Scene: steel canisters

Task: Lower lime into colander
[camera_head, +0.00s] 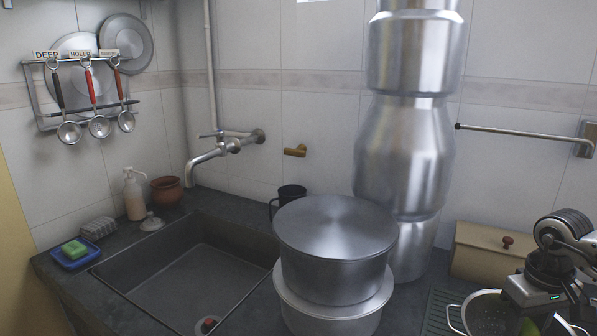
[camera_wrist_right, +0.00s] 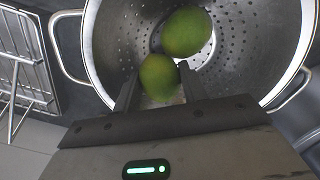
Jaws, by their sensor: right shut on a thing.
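The steel colander (camera_wrist_right: 112,42) with a perforated wall fills most of the right wrist view. It also shows at the lower right corner of the head view (camera_head: 484,312), partly cut off. My right gripper (camera_wrist_right: 159,75) is shut on a green lime (camera_wrist_right: 160,82), with one finger on each side. The held lime appears over the colander's opening; its height above the bottom is hard to tell. A second green fruit (camera_wrist_right: 187,31) lies inside the colander, just beyond the held lime. My left gripper is not in view.
Stacked steel canisters (camera_head: 405,150) and a lidded pot (camera_head: 335,250) stand left of the colander. A wooden box (camera_head: 490,250) is behind it, and a wire rack (camera_wrist_right: 22,60) is beside it. The sink (camera_head: 190,275) is at the left.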

